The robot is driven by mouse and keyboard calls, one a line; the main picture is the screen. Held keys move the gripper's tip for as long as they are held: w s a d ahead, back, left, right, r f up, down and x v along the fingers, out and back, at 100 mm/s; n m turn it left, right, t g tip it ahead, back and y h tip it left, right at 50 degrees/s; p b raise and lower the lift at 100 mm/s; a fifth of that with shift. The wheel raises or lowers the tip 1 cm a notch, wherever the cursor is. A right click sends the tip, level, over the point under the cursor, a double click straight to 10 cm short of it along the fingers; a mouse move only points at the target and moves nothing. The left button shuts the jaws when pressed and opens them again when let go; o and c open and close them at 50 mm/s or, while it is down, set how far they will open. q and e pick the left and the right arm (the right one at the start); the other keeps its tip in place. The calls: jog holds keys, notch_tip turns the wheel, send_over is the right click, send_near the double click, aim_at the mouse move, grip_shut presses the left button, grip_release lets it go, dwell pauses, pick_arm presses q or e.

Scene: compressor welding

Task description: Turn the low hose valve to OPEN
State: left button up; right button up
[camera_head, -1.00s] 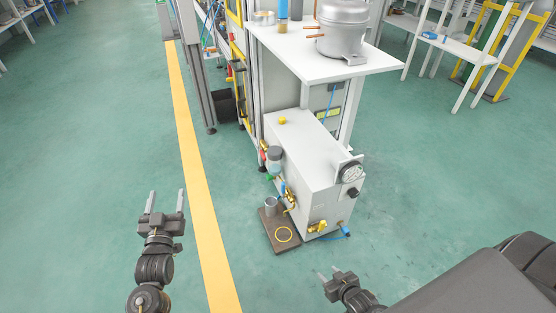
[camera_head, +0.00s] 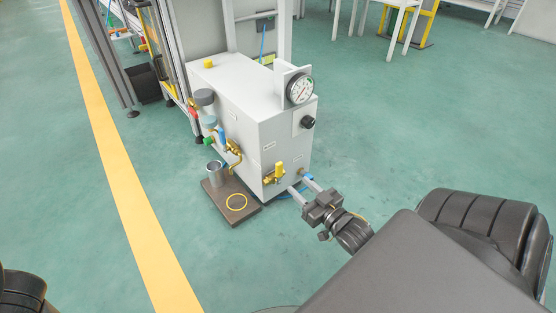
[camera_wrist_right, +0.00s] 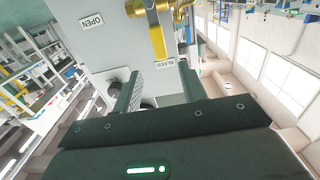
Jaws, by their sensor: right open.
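A valve with a yellow handle (camera_head: 279,172) and a brass body sits low on the end face of the grey box (camera_head: 262,115). An OPEN label (camera_wrist_right: 91,22) is on the same face. A blue hose fitting (camera_head: 306,177) is at the lower right of that face. My right gripper (camera_head: 304,190) is open, its fingertips close to this fitting; contact cannot be told. In the right wrist view its fingers (camera_wrist_right: 160,90) are below the yellow handle. My left gripper is out of view.
A gauge (camera_head: 299,89) and a black knob (camera_head: 308,122) are higher on the box.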

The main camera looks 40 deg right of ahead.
aim_at(281, 169)
jog(key=w+b, duration=0.5)
jog(key=w, duration=0.5)
jog(key=shift+d+f+b, duration=0.1)
jog(key=shift+f+b, duration=0.05)
jog(key=shift+b, duration=0.15)
jog(key=shift+w, duration=0.4)
grip_shut()
